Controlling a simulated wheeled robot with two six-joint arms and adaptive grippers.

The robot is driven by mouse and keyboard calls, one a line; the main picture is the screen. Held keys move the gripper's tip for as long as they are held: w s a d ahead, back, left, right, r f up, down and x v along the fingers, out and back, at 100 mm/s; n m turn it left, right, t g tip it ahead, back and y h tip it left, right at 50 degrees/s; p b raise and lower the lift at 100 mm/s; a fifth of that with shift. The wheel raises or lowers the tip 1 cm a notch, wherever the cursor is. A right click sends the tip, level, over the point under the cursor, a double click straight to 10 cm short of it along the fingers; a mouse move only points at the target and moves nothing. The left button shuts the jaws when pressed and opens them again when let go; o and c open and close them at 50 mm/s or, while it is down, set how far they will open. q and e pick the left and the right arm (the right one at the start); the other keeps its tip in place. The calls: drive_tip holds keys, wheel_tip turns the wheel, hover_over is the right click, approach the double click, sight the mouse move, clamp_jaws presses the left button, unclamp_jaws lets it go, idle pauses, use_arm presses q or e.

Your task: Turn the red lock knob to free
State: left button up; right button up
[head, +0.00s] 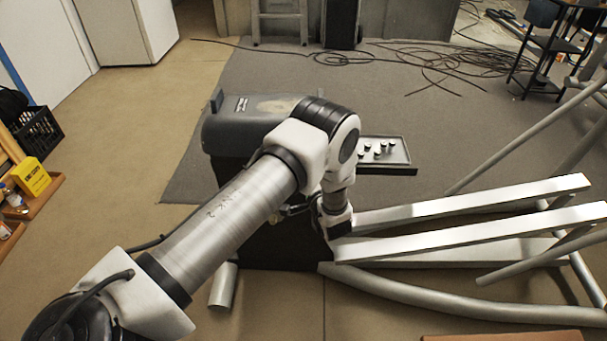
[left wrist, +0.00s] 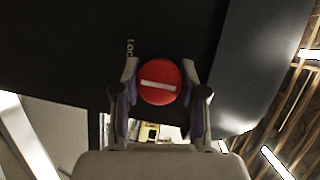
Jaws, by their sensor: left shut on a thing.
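The bar lies nearly level in the left wrist view, tilted slightly. White lettering, partly readable as "LOC", stands to the left of the knob. My left gripper (left wrist: 160,90) has one finger on each side of the knob and is shut on it. My right gripper is not in view.
Long white rails (head: 470,208) and grey tubes extend right. Cables (head: 440,62) lie on the mat behind. A yellow box (head: 32,177) and black crate (head: 38,130) stand at left.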

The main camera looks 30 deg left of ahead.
use_arm(q)
drive_tip(key=o, duration=1.2)
drive_tip(key=shift+c, duration=0.2)
drive_tip(key=v, duration=1.2)
drive_tip(key=shift+f, duration=0.1)
